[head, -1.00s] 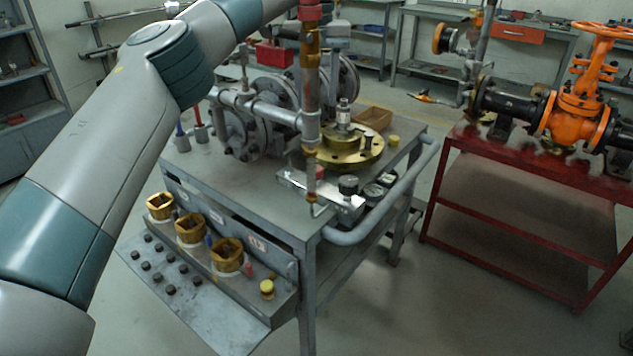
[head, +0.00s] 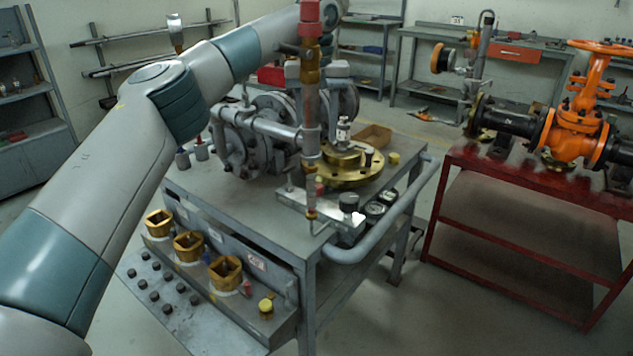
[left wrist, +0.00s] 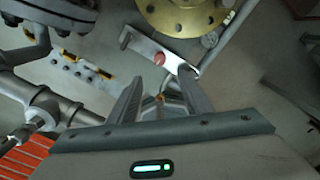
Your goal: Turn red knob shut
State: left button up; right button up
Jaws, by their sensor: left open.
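A red, squarish knob-like cap (head: 310,17) tops the upright brass and grey pipe (head: 311,110) in the head view. A smaller red round knob (left wrist: 160,58) sits on a silver bar (left wrist: 140,44) in the left wrist view; in the head view this red piece (head: 320,188) is partly behind the pipe. I cannot tell for certain which one the task names. My left gripper (left wrist: 158,88) is open in the left wrist view, its fingers pointing toward the bar, with no object clearly gripped. In the head view its fingers cannot be made out. My right gripper is out of view.
A grey workbench (head: 235,215) carries grey flanged pipework (head: 265,130), a brass flange (head: 350,170) and gauges. Brass sockets (head: 225,272) line its front. An orange gate valve (head: 575,120) stands on a red table (head: 500,175) at right. Open floor lies between them.

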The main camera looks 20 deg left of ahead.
pick_arm(q)
notch_tip(320, 180, down, 13)
jog(key=shift+r, duration=0.15)
jog(key=shift+f, duration=0.6)
jog(key=c, duration=1.1)
jog(key=shift+o, duration=0.2)
